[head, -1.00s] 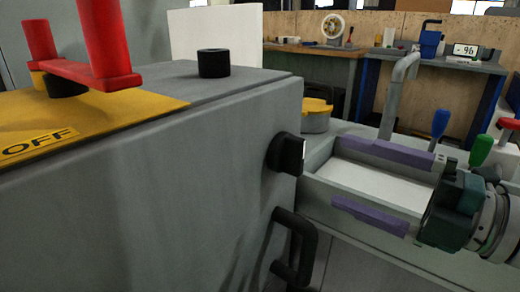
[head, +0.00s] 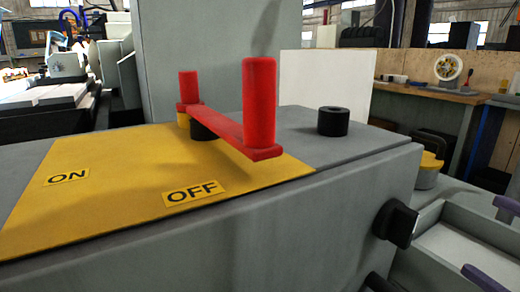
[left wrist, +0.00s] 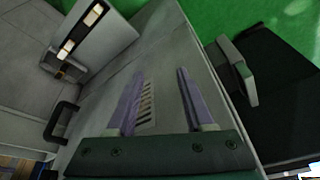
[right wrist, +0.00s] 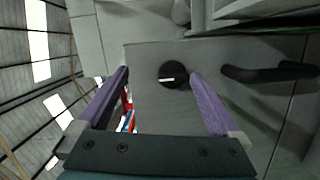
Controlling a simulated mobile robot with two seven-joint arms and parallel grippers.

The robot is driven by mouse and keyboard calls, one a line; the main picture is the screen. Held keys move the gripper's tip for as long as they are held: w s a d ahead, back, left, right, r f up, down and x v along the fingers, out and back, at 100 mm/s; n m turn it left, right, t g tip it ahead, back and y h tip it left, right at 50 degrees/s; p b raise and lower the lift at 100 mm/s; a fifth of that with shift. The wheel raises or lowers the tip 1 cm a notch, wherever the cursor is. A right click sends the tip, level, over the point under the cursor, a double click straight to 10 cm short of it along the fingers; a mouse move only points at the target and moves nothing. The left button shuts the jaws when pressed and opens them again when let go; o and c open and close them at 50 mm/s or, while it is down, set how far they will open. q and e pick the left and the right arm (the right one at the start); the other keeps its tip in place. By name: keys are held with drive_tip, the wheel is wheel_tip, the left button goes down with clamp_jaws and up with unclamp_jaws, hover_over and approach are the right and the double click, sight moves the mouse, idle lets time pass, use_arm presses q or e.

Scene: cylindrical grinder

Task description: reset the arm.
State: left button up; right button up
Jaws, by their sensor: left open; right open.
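My right gripper (head: 481,236) shows only in part at the right edge of the head view, its purple fingers apart beside the grey machine cabinet. In the right wrist view my right gripper (right wrist: 160,72) is open and empty. It faces a grey panel with a black round knob (right wrist: 174,74) close to its right fingertip; I cannot tell whether they touch. My left gripper (left wrist: 161,72) is open and empty in the left wrist view, above a grey surface with a slotted vent (left wrist: 147,103). My left arm is out of the head view.
A red two-post handle (head: 230,128) stands on the yellow ON/OFF plate (head: 110,190). A black knob (head: 395,223) juts from the cabinet's side, and a black cylinder (head: 333,121) stands on top. A black bar handle (right wrist: 268,74) is on the panel. A workbench (head: 420,95) stands behind.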

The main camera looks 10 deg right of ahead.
wheel_tip(320, 180, up, 5)
drive_tip(key=m+g+h+p, duration=0.2)
drive_tip(key=m+h+p, duration=0.3)
drive_tip(key=m, duration=0.2)
drive_tip(key=s+a+r+m+g+y+p, duration=0.2)
drive_tip(key=s+a+r+m+g+p, duration=0.7)
drive_tip(key=s+a+g+p, duration=0.45)
use_arm(q)
wheel_tip(320, 180, up, 58)
drive_tip(key=p, duration=3.7)
drive_tip(key=shift+r+p, duration=0.2)
drive_tip(key=shift+p, duration=0.1)
use_arm(e)
wheel_tip(320, 180, up, 35)
drive_tip(key=d+t, duration=0.2)
drive_tip(key=shift+r, duration=0.15)
